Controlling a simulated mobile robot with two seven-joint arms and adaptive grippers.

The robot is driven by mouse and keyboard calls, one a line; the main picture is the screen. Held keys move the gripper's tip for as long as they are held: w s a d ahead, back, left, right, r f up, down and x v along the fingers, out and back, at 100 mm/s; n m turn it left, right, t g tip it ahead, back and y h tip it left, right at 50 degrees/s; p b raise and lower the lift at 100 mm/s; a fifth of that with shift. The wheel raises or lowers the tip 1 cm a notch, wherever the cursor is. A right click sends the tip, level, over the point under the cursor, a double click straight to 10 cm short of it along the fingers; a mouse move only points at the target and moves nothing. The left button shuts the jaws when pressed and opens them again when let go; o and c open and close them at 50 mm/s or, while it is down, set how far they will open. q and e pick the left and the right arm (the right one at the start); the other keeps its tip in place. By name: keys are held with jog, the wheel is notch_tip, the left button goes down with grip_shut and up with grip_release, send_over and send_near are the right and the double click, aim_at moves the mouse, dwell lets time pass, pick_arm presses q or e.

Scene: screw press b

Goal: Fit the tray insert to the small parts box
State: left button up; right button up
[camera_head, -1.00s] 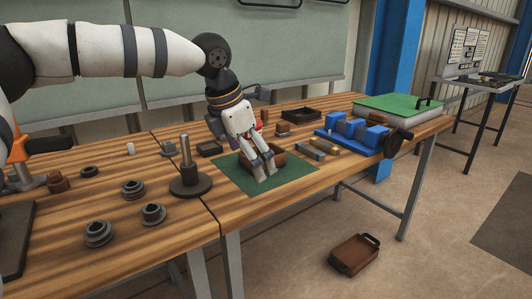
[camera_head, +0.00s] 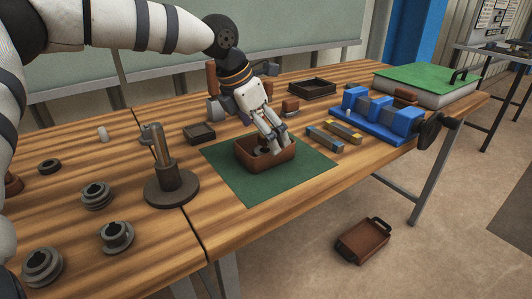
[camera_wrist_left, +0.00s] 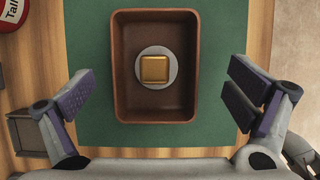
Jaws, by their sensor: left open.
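The small parts box (camera_head: 265,158) is an open brown box on a green mat (camera_head: 226,170). The left wrist view shows this box (camera_wrist_left: 123,65) from above, with a grey disc bearing a gold square block (camera_wrist_left: 154,69) on its floor. A small dark open tray (camera_head: 199,134) stands left of the mat; I cannot tell whether it is the tray insert. My left gripper (camera_head: 276,142) is over the box, fingers pointing down. In the wrist view the left gripper's (camera_wrist_left: 159,88) fingers are spread wide on either side of the box, with nothing between them touching. My right gripper is out of view.
A post on a round base (camera_head: 171,185) stands left of the mat. A larger dark tray (camera_head: 312,88) is behind. A brown handled tray (camera_head: 362,241) rests on the floor. The mat's front is clear.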

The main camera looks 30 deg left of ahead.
aim_at(265, 145)
pick_arm(q)
jog(key=f, duration=0.3)
jog(key=shift+w+a+f, duration=0.1)
jog(key=shift+w+f, duration=0.4)
jog(key=shift+f, duration=0.1)
jog(key=shift+r, duration=0.1)
jog(key=c, duration=1.3)
jog(key=shift+o, duration=0.2)
jog(key=shift+r, duration=0.1)
